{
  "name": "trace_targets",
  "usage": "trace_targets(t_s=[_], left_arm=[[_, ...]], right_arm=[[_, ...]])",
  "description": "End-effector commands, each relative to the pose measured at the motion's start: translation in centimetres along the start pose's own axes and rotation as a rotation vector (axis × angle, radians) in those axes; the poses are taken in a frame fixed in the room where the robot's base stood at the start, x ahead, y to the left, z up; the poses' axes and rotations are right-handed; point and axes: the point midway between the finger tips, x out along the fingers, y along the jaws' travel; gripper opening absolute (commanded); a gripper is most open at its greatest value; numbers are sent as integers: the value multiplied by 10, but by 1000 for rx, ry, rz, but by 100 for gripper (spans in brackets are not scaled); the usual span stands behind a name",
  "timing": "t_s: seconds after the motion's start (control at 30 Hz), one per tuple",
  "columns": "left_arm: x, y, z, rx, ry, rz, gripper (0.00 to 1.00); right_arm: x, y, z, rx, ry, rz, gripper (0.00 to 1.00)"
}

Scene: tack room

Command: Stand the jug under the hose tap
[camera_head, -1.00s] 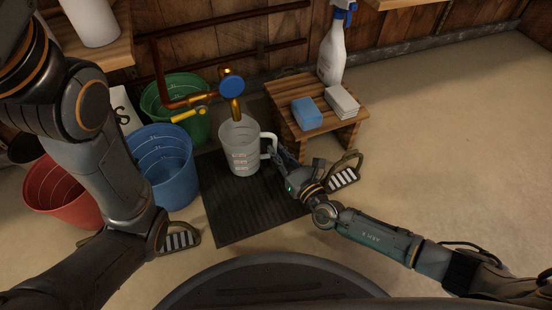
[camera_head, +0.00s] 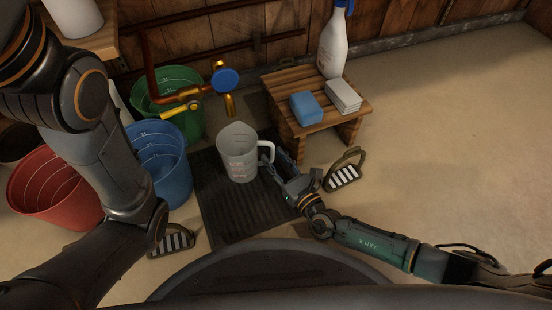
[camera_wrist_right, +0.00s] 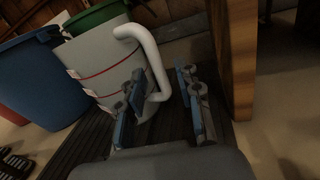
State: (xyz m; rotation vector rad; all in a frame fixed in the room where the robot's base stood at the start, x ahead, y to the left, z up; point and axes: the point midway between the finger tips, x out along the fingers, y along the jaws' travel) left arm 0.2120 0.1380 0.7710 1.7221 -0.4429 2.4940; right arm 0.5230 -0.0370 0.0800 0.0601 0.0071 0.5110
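The jug (camera_head: 237,158) is a clear-grey measuring jug with red marks and a white handle (camera_head: 266,149). It stands upright on the dark ribbed mat (camera_head: 252,218), its handle to the right. The brass hose tap (camera_head: 230,103) with a blue knob shows just above and behind the jug's rim; I cannot tell whether its spout is over the mouth. My right gripper (camera_head: 270,166) is at the handle. In the right wrist view its fingers (camera_wrist_right: 162,103) are apart, with the handle (camera_wrist_right: 152,62) showing between them. My left arm is at the left; its gripper is not visible.
Blue (camera_head: 160,165), green (camera_head: 168,110) and red (camera_head: 55,188) buckets stand left of the mat. A wooden stool (camera_head: 290,82) at right holds a blue sponge (camera_head: 306,108), a white stack (camera_head: 343,97) and a spray bottle (camera_head: 333,45). Stirrups (camera_head: 344,172) lie on the floor.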

Motion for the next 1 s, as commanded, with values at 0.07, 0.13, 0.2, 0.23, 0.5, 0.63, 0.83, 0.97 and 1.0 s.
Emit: trace_targets(t_s=[0.07,0.13,0.2,0.23,0.5,0.63,0.83,0.97,1.0], left_arm=[[0,0,0,0,0,0,40],[0,0,0,0,0,0,40],[0,0,0,0,0,0,40],[2,0,1,0,-1,0,40],[23,-5,9,1,-2,0,40],[32,-7,13,1,-4,0,40],[40,-9,17,1,-5,0,40],[42,-9,17,1,-5,0,40],[42,-9,17,1,-5,0,40]], right_arm=[[0,0,0,0,0,0,35],[0,0,0,0,0,0,35],[0,0,3,0,0,0,35],[-3,0,3,-2,2,0,35],[-54,0,5,-3,6,1,35],[-82,0,5,-1,5,0,35],[-111,0,4,-1,2,1,35],[-119,0,3,-1,0,0,35],[-120,0,3,0,1,0,35]])
